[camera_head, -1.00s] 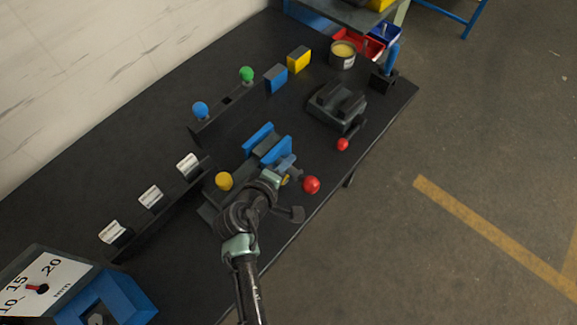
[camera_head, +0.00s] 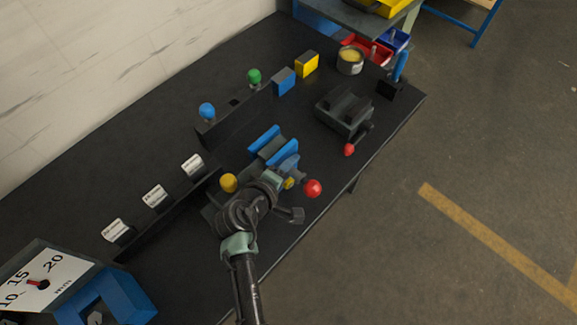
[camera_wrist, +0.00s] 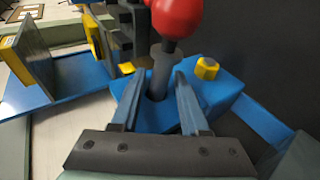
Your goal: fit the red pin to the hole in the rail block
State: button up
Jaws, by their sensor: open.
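The red pin has a round red head (camera_wrist: 178,14) on a dark grey shaft (camera_wrist: 163,72), which stands in a blue block (camera_wrist: 218,92) with a yellow bolt in the wrist view. Its red head (camera_head: 313,187) also shows right of my gripper in the head view. My gripper (camera_wrist: 160,84) is open, with one finger on each side of the shaft's lower part; contact is unclear. The dark rail block (camera_head: 222,119) stands farther back, with a blue-headed pin (camera_head: 207,110) and a green-headed pin (camera_head: 254,76). A dark square opening (camera_head: 234,101) shows between them.
A dark vise (camera_head: 343,112) with a red-ended handle (camera_head: 349,150) sits to the right. Blue (camera_head: 283,81) and yellow (camera_head: 307,65) blocks and a tin (camera_head: 350,61) stand at the back. The table's right edge is close.

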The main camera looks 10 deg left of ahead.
jog(key=shift+w+a+r, duration=0.25)
jog(key=shift+w+r, duration=0.05)
jog(key=shift+r, duration=0.2)
jog(key=shift+s+a+r, duration=0.2)
jog(key=shift+s, duration=0.3)
jog(key=b+v, duration=0.1)
jog(key=v, duration=1)
jog(key=shift+s+f, duration=0.15)
jog(key=shift+s, duration=0.4)
jog(key=shift+d, duration=0.1)
